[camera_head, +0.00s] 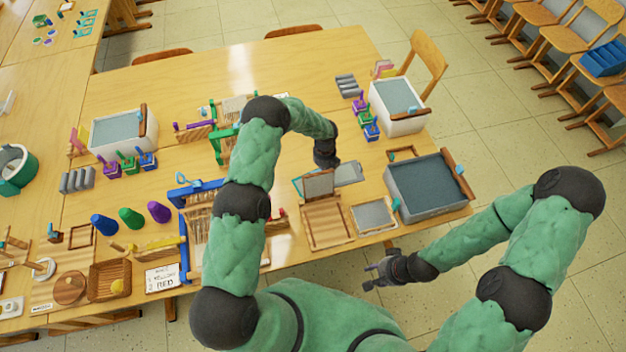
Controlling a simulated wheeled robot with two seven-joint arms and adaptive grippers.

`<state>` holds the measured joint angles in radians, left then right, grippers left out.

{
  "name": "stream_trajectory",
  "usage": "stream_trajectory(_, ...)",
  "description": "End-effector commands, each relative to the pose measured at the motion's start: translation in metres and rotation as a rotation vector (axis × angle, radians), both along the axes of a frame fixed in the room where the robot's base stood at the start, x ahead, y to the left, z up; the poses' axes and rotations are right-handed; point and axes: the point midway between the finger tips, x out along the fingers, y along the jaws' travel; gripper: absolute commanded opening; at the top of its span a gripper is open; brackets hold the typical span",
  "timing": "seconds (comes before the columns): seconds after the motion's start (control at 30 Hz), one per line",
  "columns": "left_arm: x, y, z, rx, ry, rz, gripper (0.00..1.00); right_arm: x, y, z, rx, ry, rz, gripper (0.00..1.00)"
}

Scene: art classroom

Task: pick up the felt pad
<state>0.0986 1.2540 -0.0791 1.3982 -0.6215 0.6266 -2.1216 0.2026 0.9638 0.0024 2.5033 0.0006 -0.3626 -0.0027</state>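A flat blue-grey sheet (348,173), which looks like the felt pad, lies on the table in front of the middle; I cannot be sure of its material. A hinged wooden box or press (327,226) with a raised grey panel (318,184) stands just nearer and covers part of the sheet's left side. My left gripper (325,164) points down over the sheet; its fingers are too dark and hidden to read, and contact is unclear. My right gripper (374,276) is off the table's near edge, with its fingers apart and empty.
A wood-framed grey screen (373,215) and a large grey tub (427,187) sit right of the press. White tubs (397,107) stand farther back. Looms and coloured cones (131,217) fill the left. The far middle of the table (250,75) is clear.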

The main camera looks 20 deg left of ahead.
Motion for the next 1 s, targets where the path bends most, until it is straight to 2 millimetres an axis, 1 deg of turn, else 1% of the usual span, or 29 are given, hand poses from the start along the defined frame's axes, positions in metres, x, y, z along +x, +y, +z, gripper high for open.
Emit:
stream_trajectory(0.13,0.000,0.000,0.003,0.001,-0.001,0.000,0.00,0.000,0.000,0.000,0.000,0.000,0.000,0.40)
stream_trajectory(0.27,0.001,0.000,0.016,0.000,-0.001,0.000,0.00,0.000,0.000,0.001,0.000,0.000,0.000,0.40)
stream_trajectory(0.5,0.001,0.000,0.061,0.000,-0.002,-0.001,0.00,0.000,0.000,0.004,0.000,0.000,0.000,0.40)
stream_trajectory(0.6,0.001,0.000,0.078,-0.001,-0.003,-0.001,0.00,0.000,0.000,0.005,0.000,0.000,0.000,0.40)
stream_trajectory(0.7,0.001,0.000,0.090,0.001,-0.001,0.000,0.00,0.000,0.000,0.005,0.000,0.000,0.000,0.40)
stream_trajectory(0.83,0.000,0.000,0.098,-0.001,0.001,0.000,0.00,0.000,0.000,0.006,0.000,0.000,0.000,0.40)
stream_trajectory(1.0,0.000,0.000,0.100,-0.001,0.001,0.000,0.00,0.000,0.000,0.006,0.000,0.000,0.000,0.40)
